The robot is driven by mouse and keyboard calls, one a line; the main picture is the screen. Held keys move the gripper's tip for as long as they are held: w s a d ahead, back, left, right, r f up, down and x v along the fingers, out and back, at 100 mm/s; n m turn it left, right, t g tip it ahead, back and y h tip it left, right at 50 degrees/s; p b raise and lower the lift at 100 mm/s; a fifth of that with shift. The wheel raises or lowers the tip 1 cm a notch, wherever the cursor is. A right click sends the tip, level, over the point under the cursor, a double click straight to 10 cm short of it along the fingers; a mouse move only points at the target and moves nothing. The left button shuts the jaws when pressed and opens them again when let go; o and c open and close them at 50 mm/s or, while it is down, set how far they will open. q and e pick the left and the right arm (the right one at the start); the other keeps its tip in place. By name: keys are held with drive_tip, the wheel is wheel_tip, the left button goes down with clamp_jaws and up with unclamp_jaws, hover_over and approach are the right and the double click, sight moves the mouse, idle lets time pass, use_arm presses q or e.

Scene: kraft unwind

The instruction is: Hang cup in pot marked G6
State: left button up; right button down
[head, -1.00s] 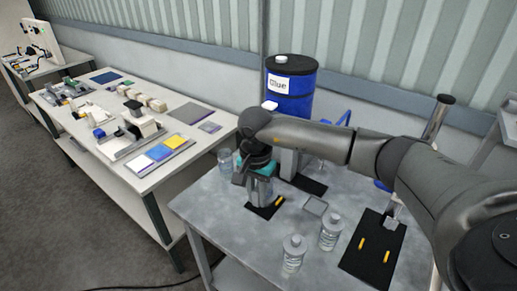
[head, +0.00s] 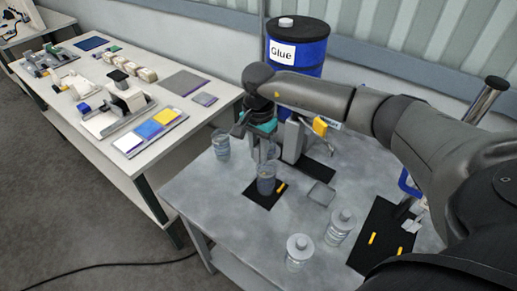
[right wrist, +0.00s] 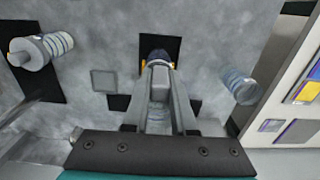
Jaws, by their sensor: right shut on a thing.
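My right gripper (head: 267,146) is shut above the front table, pointing down. It also shows in the right wrist view (right wrist: 159,78), with the fingers together around something small and dark at their tips. I cannot clearly make out the held thing, likely the cup. A clear pot (head: 266,181) stands upright on a black mat (head: 254,193) just below the gripper. Another clear pot (head: 221,146) stands to its left and shows in the right wrist view (right wrist: 239,86). No G6 marking is readable. My left gripper is not in view.
Two lidded bottles (head: 340,227) (head: 299,252) stand near the front. A flat grey tray (head: 321,194) lies right of the mat. A grey stand (head: 293,141) and the blue glue drum (head: 299,50) are behind. A black mat (head: 372,238) with yellow pieces lies right.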

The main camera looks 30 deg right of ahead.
sight(258, 162)
drive_tip(key=shift+f+b, duration=0.4)
drive_tip(key=shift+f, duration=0.8)
drive_tip(key=shift+f+b, duration=0.7)
drive_tip(key=shift+b, duration=0.1)
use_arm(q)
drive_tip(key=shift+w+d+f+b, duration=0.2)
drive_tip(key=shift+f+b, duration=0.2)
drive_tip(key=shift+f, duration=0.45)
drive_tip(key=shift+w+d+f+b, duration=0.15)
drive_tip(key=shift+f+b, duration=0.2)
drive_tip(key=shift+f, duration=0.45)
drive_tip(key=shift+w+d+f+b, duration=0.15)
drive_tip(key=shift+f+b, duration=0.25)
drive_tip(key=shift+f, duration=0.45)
use_arm(e)
drive_tip(key=shift+f, duration=1.1)
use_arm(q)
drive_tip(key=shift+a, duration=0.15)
use_arm(e)
drive_tip(key=c, duration=0.6)
unclamp_jaws()
drive_tip(key=shift+c, duration=0.2)
drive_tip(key=shift+r, duration=0.1)
